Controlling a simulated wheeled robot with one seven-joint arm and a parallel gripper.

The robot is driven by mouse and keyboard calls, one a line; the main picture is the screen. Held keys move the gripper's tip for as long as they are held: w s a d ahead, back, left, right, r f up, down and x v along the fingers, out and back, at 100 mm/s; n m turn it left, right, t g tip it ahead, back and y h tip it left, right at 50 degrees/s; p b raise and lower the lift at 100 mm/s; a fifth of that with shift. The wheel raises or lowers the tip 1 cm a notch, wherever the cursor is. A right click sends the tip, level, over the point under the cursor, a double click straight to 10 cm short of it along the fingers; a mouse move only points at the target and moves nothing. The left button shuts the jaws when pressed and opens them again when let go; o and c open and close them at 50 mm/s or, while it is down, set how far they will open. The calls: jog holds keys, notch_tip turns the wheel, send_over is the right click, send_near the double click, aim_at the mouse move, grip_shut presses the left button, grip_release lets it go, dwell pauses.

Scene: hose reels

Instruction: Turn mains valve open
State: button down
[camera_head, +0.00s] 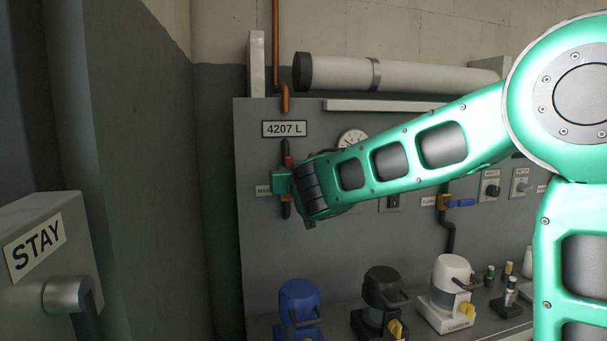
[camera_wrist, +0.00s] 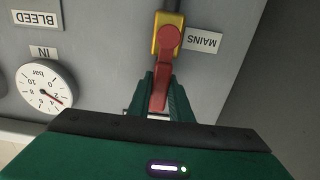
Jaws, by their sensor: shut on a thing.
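The mains valve has a yellow body (camera_wrist: 180,22) and a red lever (camera_wrist: 166,62), beside a MAINS label (camera_wrist: 202,40) that appears upside down in the wrist view. The lever runs down the wrist picture from its pivot, roughly in line with the yellow body. My gripper (camera_wrist: 159,105) is shut on the lever, with a green finger on each side of it.
A pressure gauge (camera_wrist: 42,90) and a BLEED label (camera_wrist: 38,18) are beside the valve. A blue-handled valve (camera_head: 460,203) is farther right. Blue (camera_head: 299,303), black (camera_head: 384,300) and white (camera_head: 452,285) units stand below. A grey STAY box (camera_head: 40,250) is at left.

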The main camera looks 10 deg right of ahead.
jog(key=shift+a+f, duration=0.1)
jog(key=shift+f, duration=0.1)
dwell(0.3)
jog(key=c, duration=1.7)
grip_release()
jog(key=shift+o, duration=0.6)
jog(key=shift+r, duration=0.1)
jog(key=shift+s, duration=0.1)
jog(key=s, duration=1)
jog(key=shift+s+d, duration=0.2)
jog(key=shift+s, duration=0.05)
jog(key=shift+d, duration=0.1)
